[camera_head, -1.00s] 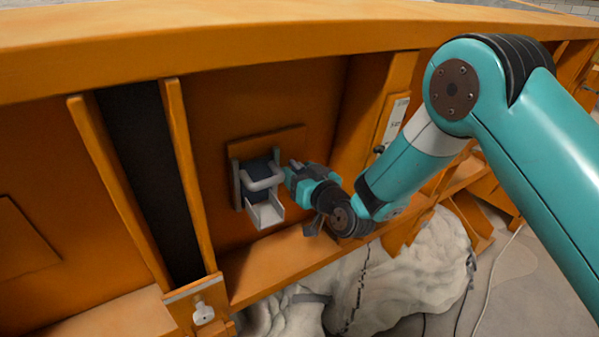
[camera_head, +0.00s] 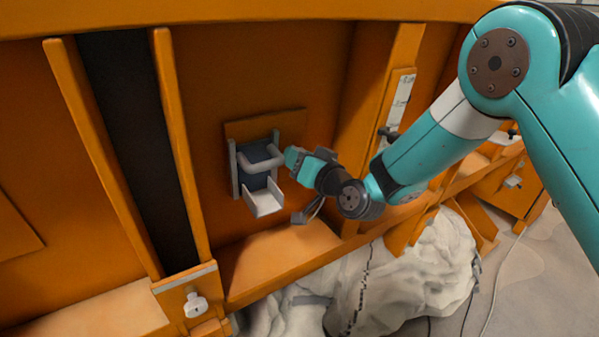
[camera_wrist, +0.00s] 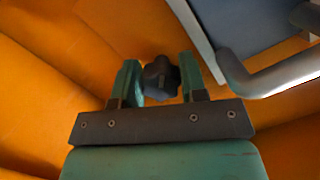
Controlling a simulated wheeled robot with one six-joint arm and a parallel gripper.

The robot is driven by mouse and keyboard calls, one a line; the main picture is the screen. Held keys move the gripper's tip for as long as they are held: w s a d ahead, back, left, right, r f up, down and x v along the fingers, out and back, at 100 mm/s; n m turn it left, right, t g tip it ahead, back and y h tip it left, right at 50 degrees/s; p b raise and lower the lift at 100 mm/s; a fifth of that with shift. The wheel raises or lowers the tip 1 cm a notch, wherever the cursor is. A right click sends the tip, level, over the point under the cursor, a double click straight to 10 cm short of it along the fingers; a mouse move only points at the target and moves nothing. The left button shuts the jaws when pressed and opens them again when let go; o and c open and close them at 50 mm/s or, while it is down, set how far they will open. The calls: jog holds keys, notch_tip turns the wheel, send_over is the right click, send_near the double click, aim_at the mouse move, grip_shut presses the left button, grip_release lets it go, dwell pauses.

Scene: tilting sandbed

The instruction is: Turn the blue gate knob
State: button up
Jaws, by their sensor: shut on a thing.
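The blue gate (camera_head: 257,178) is a small blue panel in a pale grey frame on the orange wall, with a grey bar across its front and a pale chute below. In the wrist view its blue panel (camera_wrist: 255,20) fills the upper right. A dark, lobed knob (camera_wrist: 160,78) stands out beside the gate frame. My gripper (camera_wrist: 160,84) is shut on this knob, with one teal finger on each side of it. In the head view my gripper (camera_head: 293,158) is at the right side of the gate and hides the knob.
A grey bar (camera_wrist: 285,75) of the gate passes close to the right of my fingers. An orange ledge (camera_head: 275,262) runs below, and an upright post (camera_head: 385,110) stands right of the gate. A pale rocky mass (camera_head: 400,280) lies beneath. A dark vertical channel (camera_head: 140,150) is at left.

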jog(key=m+b, duration=0.2)
jog(key=m+y+b, duration=0.1)
jog(key=m+b, duration=0.1)
jog(key=m, duration=0.1)
jog(key=shift+f+y+b, duration=0.1)
jog(key=shift+y+b, duration=0.2)
jog(key=m+b, duration=0.1)
jog(key=m, duration=0.2)
jog(key=shift+m+y, duration=0.3)
jog(key=shift+m, duration=0.1)
jog(key=m, duration=0.3)
jog(key=shift+r+m+b, duration=0.25)
jog(key=shift+m+b, duration=0.05)
jog(key=shift+b, duration=0.05)
jog(key=m+t, duration=0.1)
jog(key=m, duration=0.4)
jog(key=shift+r+m+y+p, duration=0.1)
jog(key=shift+m+y+p, duration=0.2)
jog(key=shift+y+p, duration=0.1)
jog(key=m+t+p, duration=0.1)
jog(key=m, duration=0.5)
jog(key=shift+t+h+p, duration=0.3)
jog(key=shift+t+p, duration=0.05)
jog(key=shift+t, duration=0.05)
jog(key=shift+m, duration=0.4)
jog(key=o, duration=0.9)
jog(key=shift+o, duration=0.2)
jog(key=shift+s+d, duration=0.1)
